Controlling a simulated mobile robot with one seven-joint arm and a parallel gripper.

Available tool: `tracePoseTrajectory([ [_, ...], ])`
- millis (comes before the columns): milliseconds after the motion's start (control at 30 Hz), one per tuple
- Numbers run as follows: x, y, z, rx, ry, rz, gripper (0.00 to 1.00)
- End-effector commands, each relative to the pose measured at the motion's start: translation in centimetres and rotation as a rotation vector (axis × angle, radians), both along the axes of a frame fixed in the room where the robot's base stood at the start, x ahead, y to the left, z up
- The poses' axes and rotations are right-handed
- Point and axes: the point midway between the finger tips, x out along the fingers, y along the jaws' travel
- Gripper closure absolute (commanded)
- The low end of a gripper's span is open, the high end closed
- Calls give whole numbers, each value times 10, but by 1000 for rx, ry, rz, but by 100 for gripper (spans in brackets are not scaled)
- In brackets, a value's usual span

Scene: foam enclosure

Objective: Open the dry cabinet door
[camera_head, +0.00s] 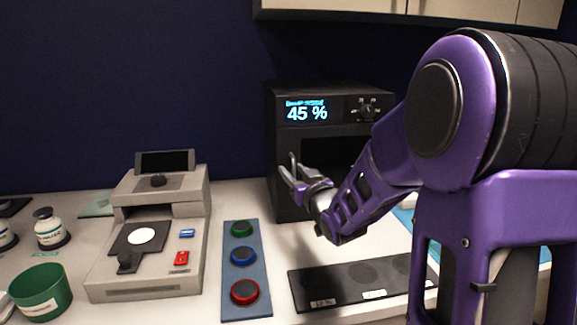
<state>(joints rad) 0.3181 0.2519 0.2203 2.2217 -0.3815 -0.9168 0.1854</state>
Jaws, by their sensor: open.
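The dry cabinet (285,117) is a black box at the back of the counter, with a lit display reading 45 % and a small knob at its upper right. A dark front area lies below the display, partly hidden behind my arm. My gripper (290,172) is in front of the cabinet's left front side. Its fingers are open and point up and left, and I see nothing between them. I cannot tell whether they touch the cabinet. No door handle shows clearly, and I cannot tell how the door stands.
A beige instrument (192,210) stands to the left. A blue-grey strip (245,315) with green, blue and red round pieces and a black mat (300,286) lie in front. A green cup (40,295) and white bottles (52,230) stand far left. Cupboards (450,10) hang above.

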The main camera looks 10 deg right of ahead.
Motion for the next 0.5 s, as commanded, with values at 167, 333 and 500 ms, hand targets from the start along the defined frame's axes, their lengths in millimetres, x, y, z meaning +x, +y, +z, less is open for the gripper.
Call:
tracePoseTrajectory([
  [167, -1, -1, 0, 0, 0, 0, 55],
  [333, -1, -1, 0, 0, 0, 0, 55],
  [500, -1, -1, 0, 0, 0, 0, 73],
])
